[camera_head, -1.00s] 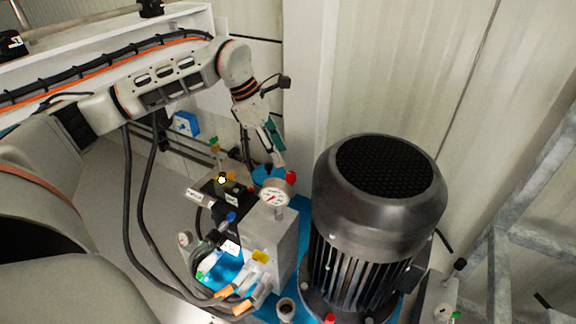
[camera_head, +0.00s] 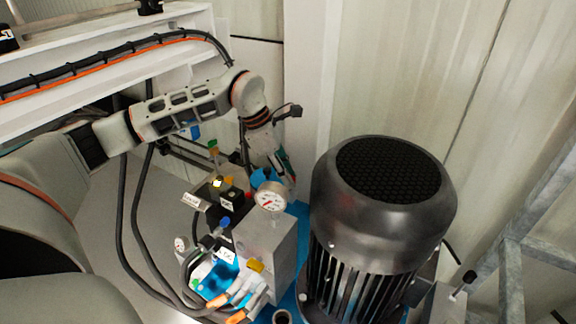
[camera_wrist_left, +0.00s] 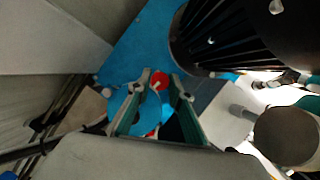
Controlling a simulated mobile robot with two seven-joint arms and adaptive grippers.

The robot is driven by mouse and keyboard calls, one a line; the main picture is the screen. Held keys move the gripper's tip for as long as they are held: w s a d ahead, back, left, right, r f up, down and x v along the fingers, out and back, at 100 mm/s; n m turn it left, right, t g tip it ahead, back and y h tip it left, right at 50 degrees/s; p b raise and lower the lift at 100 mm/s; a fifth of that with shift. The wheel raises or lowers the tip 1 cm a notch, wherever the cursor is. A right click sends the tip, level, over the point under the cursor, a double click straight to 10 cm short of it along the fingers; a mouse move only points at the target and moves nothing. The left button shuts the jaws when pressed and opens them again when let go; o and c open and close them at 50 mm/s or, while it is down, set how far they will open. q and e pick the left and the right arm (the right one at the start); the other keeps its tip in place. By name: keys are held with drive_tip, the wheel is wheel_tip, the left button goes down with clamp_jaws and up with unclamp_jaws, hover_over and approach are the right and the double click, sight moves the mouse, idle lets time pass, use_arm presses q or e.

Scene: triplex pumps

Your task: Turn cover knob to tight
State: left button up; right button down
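My left gripper (camera_head: 284,174) reaches down behind the pump block, beside a blue cylindrical part (camera_head: 261,181). In the left wrist view its teal fingers (camera_wrist_left: 158,86) are apart, with a red knob (camera_wrist_left: 160,80) between or just beyond the tips. I cannot tell whether they touch it. The blue part (camera_wrist_left: 127,98) lies below and left of the knob, with more red (camera_wrist_left: 152,133) showing nearer the palm. The red knob is hidden in the head view. The wrist view does not make clear which part is the cover knob. My right gripper is out of view.
A large black motor (camera_head: 382,215) stands close to the right of the gripper. A metal block (camera_head: 268,246) with a pressure gauge (camera_head: 271,196) is in front. Valves, hoses and orange-tipped handles (camera_head: 222,298) crowd the front left. The wall is behind.

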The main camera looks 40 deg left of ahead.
use_arm(q)
clamp_jaws()
